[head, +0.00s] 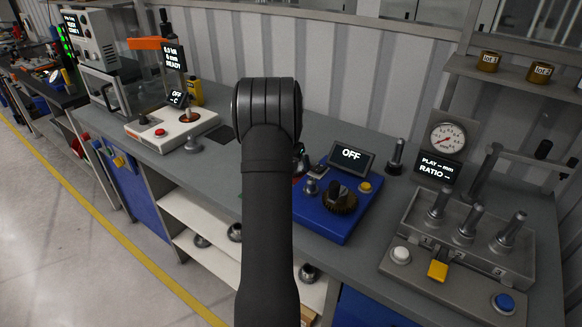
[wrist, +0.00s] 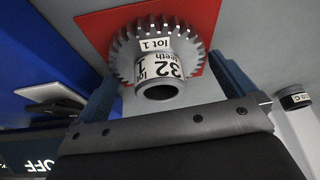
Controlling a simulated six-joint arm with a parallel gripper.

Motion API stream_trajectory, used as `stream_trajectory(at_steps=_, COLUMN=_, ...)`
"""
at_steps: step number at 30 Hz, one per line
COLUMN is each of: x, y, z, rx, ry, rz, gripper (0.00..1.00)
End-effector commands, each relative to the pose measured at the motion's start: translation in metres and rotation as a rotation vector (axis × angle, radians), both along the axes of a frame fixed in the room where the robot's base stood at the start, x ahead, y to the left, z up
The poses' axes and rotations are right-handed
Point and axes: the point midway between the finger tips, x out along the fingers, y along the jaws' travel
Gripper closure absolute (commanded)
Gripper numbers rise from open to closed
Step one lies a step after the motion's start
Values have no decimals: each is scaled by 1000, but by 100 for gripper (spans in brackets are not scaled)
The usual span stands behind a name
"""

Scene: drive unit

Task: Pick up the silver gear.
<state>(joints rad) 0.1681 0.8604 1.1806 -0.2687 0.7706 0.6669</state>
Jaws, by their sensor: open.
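In the wrist view the silver gear (wrist: 127,50) lies on a red mat (wrist: 92,20), its hub facing the camera. White labels on it read "lot 1" and "32" with "teeth". My gripper (wrist: 166,78) is open, with one blue-grey finger on the left of the gear's hub and one on the right. Gaps show beside the hub; how deep the fingertips reach is hard to tell. In the head view my arm hides the gripper and the gear.
A blue unit (head: 309,217) with an OFF display (head: 351,154) and a dark brown gear (head: 341,203) stands just right of my arm. A grey fixture with posts (head: 470,241) is farther right. A white device (head: 172,128) stands left. A small dark cylinder (wrist: 294,97) shows in the wrist view.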

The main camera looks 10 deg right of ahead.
Motion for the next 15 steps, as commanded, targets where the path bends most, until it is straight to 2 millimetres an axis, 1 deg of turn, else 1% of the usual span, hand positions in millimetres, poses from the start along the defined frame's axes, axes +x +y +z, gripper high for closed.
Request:
stream_trajectory(at_steps=2, x=0, y=0, z=0, rx=0, ry=0, rz=0, gripper=0)
stream_trajectory(at_steps=3, x=0, y=0, z=0, rx=0, ry=0, rz=0, gripper=4)
stream_trajectory(at_steps=8, x=0, y=0, z=0, rx=0, ry=0, rz=0, gripper=35)
stream_trajectory(at_steps=9, x=0, y=0, z=0, rx=0, ry=0, rz=0, gripper=37)
stream_trajectory(at_steps=15, x=0, y=0, z=2, rx=-1, ry=-2, rz=0, gripper=37)
